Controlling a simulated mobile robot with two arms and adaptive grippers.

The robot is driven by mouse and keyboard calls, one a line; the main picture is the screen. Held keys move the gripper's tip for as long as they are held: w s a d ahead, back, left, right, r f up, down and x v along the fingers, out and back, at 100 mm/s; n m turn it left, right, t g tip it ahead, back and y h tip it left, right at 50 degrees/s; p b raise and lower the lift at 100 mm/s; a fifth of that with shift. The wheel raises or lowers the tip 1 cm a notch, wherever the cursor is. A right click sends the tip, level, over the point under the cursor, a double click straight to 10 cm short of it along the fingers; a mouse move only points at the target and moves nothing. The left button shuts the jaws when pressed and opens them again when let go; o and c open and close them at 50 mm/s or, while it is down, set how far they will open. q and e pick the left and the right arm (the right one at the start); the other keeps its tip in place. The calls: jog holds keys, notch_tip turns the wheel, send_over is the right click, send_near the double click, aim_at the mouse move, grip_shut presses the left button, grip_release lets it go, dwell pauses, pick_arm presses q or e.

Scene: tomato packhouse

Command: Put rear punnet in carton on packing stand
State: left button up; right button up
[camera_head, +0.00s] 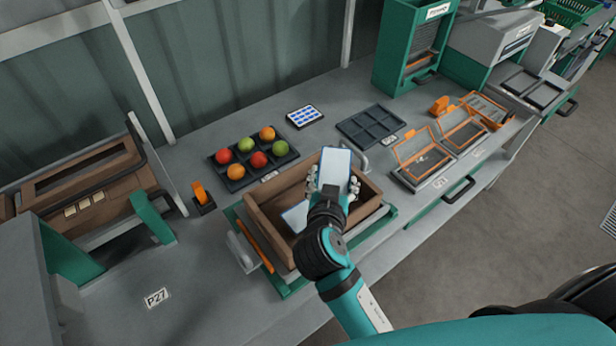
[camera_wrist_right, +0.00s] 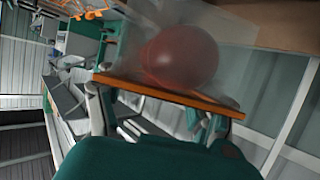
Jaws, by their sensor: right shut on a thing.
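The brown carton (camera_head: 262,206) sits open on the green-framed packing stand (camera_head: 292,292) in the middle of the bench. My right gripper (camera_head: 334,184) is over the carton's right part, shut on a pale, see-through punnet (camera_head: 337,165). In the right wrist view the punnet (camera_wrist_right: 218,22) shows as a clear wall with an orange edge between the fingers (camera_wrist_right: 160,120), and a red tomato (camera_wrist_right: 180,57) shows in or behind it. A pale flat thing (camera_head: 296,215) lies inside the carton, partly hidden by my arm. My left gripper is not in view.
A dark tray (camera_head: 236,172) of several red, green and orange tomatoes stands behind the carton. An empty dark tray (camera_head: 369,126), a small tablet (camera_head: 305,116) and orange-framed clear containers (camera_head: 413,148) are to the right. Brown crates (camera_head: 88,182) stand at left.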

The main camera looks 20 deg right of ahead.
jog(key=w+a+f+p, duration=0.1)
jog(key=w+a+f, duration=0.3)
jog(key=shift+w+f+p, duration=0.3)
jog(key=shift+f+p, duration=0.1)
jog(key=o, duration=1.2)
jog(key=shift+r, duration=0.1)
